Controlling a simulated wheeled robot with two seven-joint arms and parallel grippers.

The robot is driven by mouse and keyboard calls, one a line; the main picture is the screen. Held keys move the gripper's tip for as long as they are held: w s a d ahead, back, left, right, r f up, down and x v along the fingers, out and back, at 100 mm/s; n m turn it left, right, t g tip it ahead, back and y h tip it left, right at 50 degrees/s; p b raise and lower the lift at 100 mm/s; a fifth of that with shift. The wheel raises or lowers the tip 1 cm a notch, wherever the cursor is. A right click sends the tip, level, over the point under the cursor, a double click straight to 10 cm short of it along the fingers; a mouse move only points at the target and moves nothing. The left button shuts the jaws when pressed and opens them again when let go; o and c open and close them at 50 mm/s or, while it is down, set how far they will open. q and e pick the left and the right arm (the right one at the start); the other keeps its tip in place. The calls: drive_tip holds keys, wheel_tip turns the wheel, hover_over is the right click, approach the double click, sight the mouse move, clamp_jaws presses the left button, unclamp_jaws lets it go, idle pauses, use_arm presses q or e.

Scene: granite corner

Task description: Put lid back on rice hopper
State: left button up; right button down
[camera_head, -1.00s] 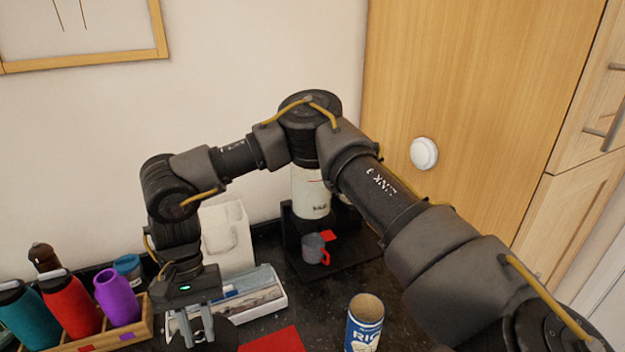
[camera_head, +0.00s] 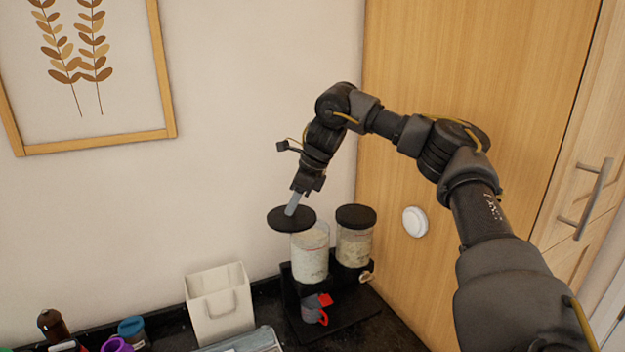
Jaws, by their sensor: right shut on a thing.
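The rice hopper (camera_head: 310,257) is the left of two clear canisters on a black stand, and its top is uncovered. My right gripper (camera_head: 293,205) is shut on a round black lid (camera_head: 279,219). It holds the lid just above the hopper, shifted to the left, so the lid covers only part of the opening in this view. Whether the lid touches the rim cannot be told. My left gripper is not in view.
The second canister (camera_head: 353,246) stands close on the right with its own black lid (camera_head: 356,216). A grey cup (camera_head: 310,309) with a red handle sits below on the stand (camera_head: 345,318). A white holder (camera_head: 219,304) and several bottles stand to the left.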

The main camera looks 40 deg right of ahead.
sight(312, 209)
drive_tip(key=d+m, duration=0.1)
drive_tip(key=d+r+m, duration=0.1)
drive_tip(key=d, duration=0.1)
drive_tip(key=s+d+r+m+h, duration=0.1)
drive_tip(key=d, duration=0.1)
drive_tip(key=shift+d+r+t+p, duration=0.1)
drive_tip(key=shift+t+p, duration=0.2)
drive_tip(key=shift+p, duration=0.1)
drive_tip(key=shift+f+b, duration=0.55)
drive_tip(key=shift+f, duration=2.7)
drive_tip(key=shift+p, duration=0.55)
drive_tip(key=shift+f, duration=0.15)
drive_tip(key=c, duration=0.7)
unclamp_jaws()
drive_tip(key=shift+r, duration=3.55)
